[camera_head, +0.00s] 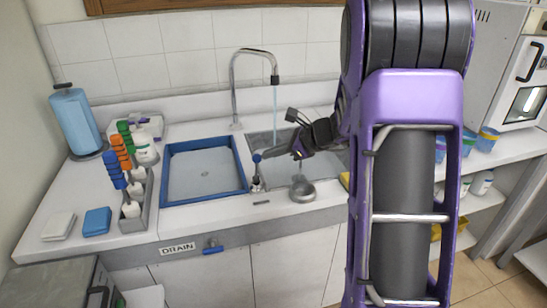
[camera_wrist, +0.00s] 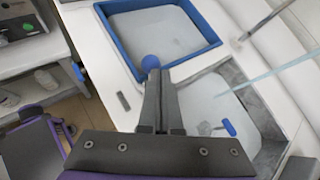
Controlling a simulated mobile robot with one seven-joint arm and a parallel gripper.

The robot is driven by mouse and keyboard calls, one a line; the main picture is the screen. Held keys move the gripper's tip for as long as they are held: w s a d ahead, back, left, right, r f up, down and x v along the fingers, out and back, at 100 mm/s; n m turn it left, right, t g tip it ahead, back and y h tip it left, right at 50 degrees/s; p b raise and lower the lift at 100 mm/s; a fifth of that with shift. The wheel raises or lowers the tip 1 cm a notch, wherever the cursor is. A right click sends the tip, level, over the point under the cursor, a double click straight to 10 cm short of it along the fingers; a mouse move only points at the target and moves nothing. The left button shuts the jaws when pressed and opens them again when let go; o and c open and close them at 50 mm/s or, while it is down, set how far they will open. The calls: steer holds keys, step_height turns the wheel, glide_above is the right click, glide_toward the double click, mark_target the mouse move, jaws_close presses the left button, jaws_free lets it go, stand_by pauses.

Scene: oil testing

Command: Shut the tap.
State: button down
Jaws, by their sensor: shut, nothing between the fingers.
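The chrome gooseneck tap (camera_head: 235,90) stands behind the sinks, and a pale blue stream of water (camera_head: 275,110) falls from its spout into the right sink. The stream also crosses the right of the wrist view (camera_wrist: 270,73). A lever with a blue ball knob (camera_head: 257,157) stands on the counter between the two sinks. In the wrist view the blue knob (camera_wrist: 150,62) is just beyond my fingertips. My gripper (camera_head: 266,154) is shut and empty, its tips close beside the knob. I cannot tell whether they touch.
The blue-rimmed sink (camera_head: 243,180) lies left of my gripper. A blue drain valve (camera_head: 212,248) is on the front panel. A rack with colored-handled tools (camera_head: 146,210) stands on the left counter.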

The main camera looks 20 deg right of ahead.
steer(key=shift+w+r, duration=0.1)
steer(key=shift+w, duration=0.4)
steer(key=shift+r+p, duration=0.45)
steer(key=shift+r, duration=0.35)
steer(key=w+d+v, duration=0.1)
steer(key=w+v, duration=0.1)
steer(key=v, duration=1.1)
steer(key=shift+w+d+r, duration=0.2)
steer(key=shift+d+r, duration=0.05)
steer(key=shift+r, duration=0.15)
